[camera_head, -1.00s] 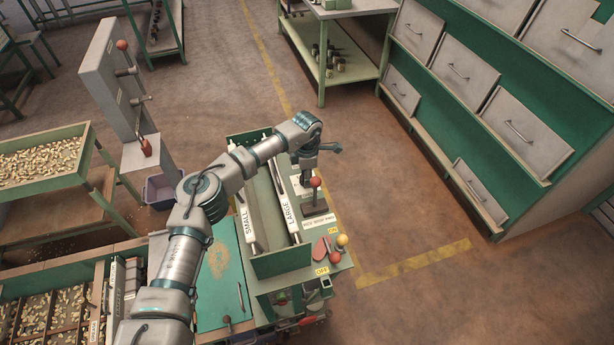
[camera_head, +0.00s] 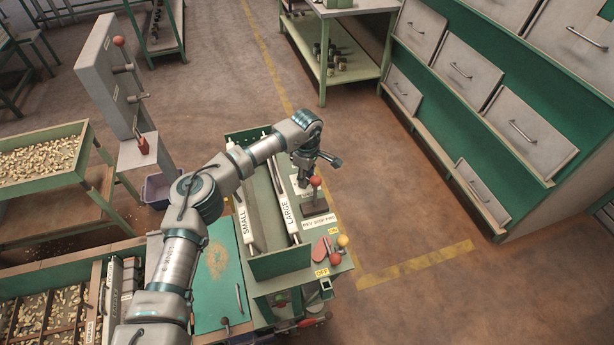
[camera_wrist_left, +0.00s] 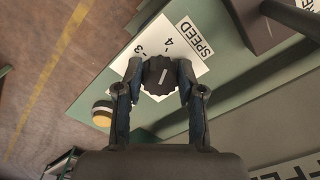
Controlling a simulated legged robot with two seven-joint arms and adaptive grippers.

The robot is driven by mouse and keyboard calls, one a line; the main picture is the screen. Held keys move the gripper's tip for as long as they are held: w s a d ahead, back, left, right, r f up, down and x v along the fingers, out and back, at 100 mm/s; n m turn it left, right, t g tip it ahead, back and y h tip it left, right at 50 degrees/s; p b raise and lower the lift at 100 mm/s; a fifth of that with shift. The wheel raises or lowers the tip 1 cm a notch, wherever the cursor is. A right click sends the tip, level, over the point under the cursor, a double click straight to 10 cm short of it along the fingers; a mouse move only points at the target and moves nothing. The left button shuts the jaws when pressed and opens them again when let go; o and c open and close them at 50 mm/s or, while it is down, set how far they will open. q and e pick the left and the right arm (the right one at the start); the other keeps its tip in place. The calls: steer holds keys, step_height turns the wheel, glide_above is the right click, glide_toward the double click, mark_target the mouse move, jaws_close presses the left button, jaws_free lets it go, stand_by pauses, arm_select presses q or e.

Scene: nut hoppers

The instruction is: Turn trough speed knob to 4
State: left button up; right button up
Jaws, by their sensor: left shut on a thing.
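The trough speed knob (camera_wrist_left: 160,75) is dark and round with a ridged rim and a pale pointer line. It sits on a white dial plate (camera_wrist_left: 185,38) marked SPEED, where a 3 and a 4 show. The pale line slants toward the 4 side; its exact setting is hard to tell. My left gripper (camera_wrist_left: 160,70) has one finger on each side of the knob and is shut on it. In the head view my left gripper (camera_head: 303,180) is small, over the right side of the green machine, and the knob is hidden there. My right gripper is not in view.
A red-ball lever (camera_head: 316,182) stands close to my left gripper. The troughs marked SMALL and LARGE (camera_head: 289,215) lie left of the gripper. The floor right of the machine is clear.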

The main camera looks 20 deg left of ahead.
arm_select(q)
steer(key=shift+w+r, duration=0.1)
stand_by(0.3)
steer(key=o, duration=1.1)
steer(key=shift+a, duration=0.1)
steer(key=shift+o, duration=0.2)
step_height(320, 180, up, 12)
steer(key=shift+f, duration=0.2)
steer(key=shift+w, duration=0.1)
